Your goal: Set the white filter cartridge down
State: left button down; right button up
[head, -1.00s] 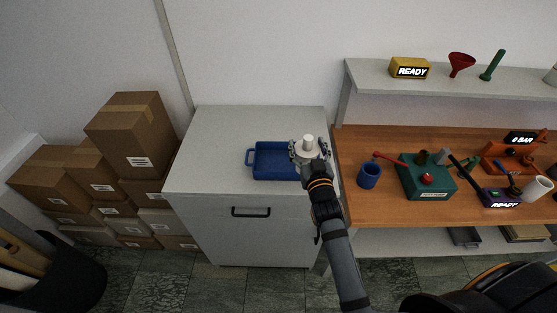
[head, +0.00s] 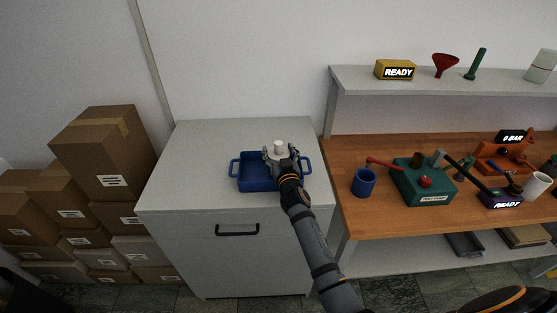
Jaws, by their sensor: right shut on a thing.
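The white filter cartridge (head: 278,147) shows its top between the fingers of my right gripper (head: 280,153), which is shut on it. The gripper is over the right half of a blue tray (head: 255,187) with a handle at each end. The tray stands on top of the grey cabinet (head: 188,160). The cartridge's lower part is hidden by the gripper, so I cannot tell whether it touches the tray floor. My left gripper is out of view.
A wooden bench (head: 400,226) stands right of the cabinet, with a blue cup (head: 364,183), a green press (head: 428,190) and an orange press (head: 496,160). A shelf (head: 430,78) runs above it. Cardboard boxes (head: 105,160) are stacked at left. The cabinet top left of the tray is clear.

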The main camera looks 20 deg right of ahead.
jog(key=shift+w+f, duration=0.1)
jog(key=shift+f, duration=0.45)
jog(key=shift+r, duration=0.15)
jog(key=shift+f, duration=0.2)
jog(key=o, duration=1.3)
jog(key=shift+c, duration=0.2)
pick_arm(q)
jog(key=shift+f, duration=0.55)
pick_arm(e)
jog(key=shift+r, duration=0.1)
jog(key=shift+r+p, duration=0.3)
jog(key=shift+p, duration=0.05)
pick_arm(q)
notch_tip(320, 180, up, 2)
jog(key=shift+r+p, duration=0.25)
jog(key=shift+p, duration=0.65)
pick_arm(e)
jog(key=s+a, duration=0.1)
jog(key=s, duration=1.1)
jog(key=shift+a+f, duration=0.2)
